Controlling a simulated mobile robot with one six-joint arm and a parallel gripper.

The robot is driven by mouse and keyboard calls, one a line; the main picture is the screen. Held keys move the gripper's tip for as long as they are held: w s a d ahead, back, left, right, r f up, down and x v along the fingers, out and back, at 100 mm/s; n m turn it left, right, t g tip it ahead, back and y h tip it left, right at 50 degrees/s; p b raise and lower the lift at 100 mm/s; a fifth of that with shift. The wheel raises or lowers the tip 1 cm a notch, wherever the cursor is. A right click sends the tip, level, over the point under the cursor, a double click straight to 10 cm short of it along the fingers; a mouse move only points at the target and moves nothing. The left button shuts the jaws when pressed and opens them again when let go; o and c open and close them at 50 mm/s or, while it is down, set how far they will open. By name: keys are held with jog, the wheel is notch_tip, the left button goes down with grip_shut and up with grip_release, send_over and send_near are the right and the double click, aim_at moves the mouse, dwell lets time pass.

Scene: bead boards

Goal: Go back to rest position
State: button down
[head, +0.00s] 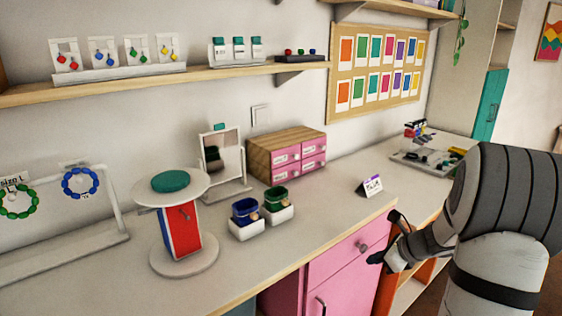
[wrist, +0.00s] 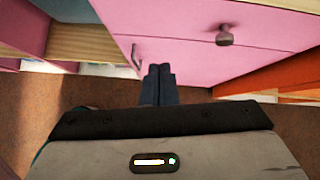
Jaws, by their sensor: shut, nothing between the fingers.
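My gripper (head: 388,242) is at the right in the head view, beside the counter's front edge and close to the pink drawer front. In the wrist view my gripper (wrist: 159,70) has its two dark fingers together with nothing between them. The fingers point toward the pink drawer unit (wrist: 190,50) with its round knob (wrist: 224,36). The brown floor shows below. My arm comes in from the right of the head view.
The counter (head: 310,220) holds a round-topped stand (head: 180,232), two small bins (head: 247,229), a mirror (head: 222,160), a wood and pink drawer box (head: 287,153) and a small card (head: 370,186). A bracelet rack (head: 110,200) stands at left. Shelves (head: 160,82) hang above.

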jog(key=s+a+r+n+g+p, duration=0.1)
jog(key=s+a+r+n+g, duration=0.1)
jog(key=s+a+r+n, duration=0.4)
jog(key=s+a+r+n+g+p, duration=0.1)
jog(key=s+a+r+n+g, duration=0.1)
jog(key=s+a+n, duration=0.4)
jog(key=s+a+r+n+h, duration=0.2)
jog(key=s+n, duration=0.4)
jog(key=n, duration=0.1)
jog(key=s+a+r+n+h+p, duration=0.1)
jog(key=s+a+r+n+h, duration=0.1)
jog(key=s+n, duration=0.4)
jog(key=shift+n+h, duration=0.6)
jog(key=shift+n, duration=0.5)
